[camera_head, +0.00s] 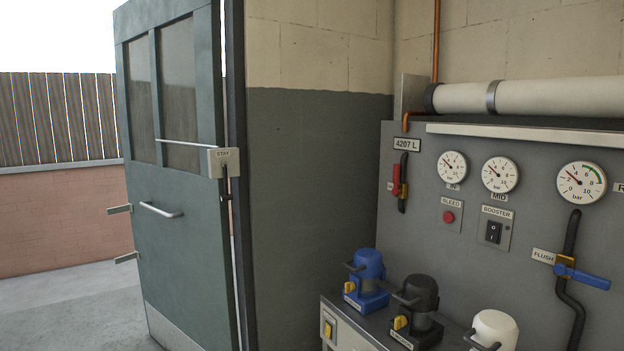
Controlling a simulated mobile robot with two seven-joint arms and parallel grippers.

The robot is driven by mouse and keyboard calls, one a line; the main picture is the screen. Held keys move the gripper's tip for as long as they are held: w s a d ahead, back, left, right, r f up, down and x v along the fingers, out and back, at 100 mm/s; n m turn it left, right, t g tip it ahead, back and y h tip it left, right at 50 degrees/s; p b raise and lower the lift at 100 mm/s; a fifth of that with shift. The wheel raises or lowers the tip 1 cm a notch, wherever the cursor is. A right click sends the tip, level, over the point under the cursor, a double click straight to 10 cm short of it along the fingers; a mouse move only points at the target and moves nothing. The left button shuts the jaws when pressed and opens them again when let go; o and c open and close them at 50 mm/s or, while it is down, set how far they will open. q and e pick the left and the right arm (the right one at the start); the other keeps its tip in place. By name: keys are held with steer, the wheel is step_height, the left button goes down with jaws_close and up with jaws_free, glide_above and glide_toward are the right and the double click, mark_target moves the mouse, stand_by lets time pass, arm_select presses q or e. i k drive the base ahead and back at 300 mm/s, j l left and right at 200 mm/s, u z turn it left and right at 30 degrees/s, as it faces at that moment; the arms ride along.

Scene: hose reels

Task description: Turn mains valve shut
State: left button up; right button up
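A grey panel (470,225) on the right carries two lever valves. One has a red lever (396,180) pointing upright beside a short black pipe (404,183), under a plate reading 4207 L (407,145). The small label beside it is too small to read. The other has a blue lever (585,277) lying across a black pipe (571,303), sloping slightly down to the right, next to a FLUSH label (543,257). I cannot see a label reading mains. Neither of my grippers is in view.
Three gauges (500,174), a red BLEED button (448,217) and a BOOSTER switch (493,232) are on the panel. Blue (367,264), black (420,293) and white (494,330) units stand below on a bench (345,322). A green door (180,215) stands open at left.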

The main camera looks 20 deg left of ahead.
mark_target(395, 191)
steer(key=u, duration=0.25)
steer(key=j+z, duration=0.1)
steer(key=z, duration=0.55)
steer(key=j+z, duration=1)
steer(key=j, duration=0.3)
steer(key=k+j+z, duration=0.1)
steer(key=j, duration=0.25)
steer(key=k+j+z, duration=0.1)
steer(key=j, duration=0.3)
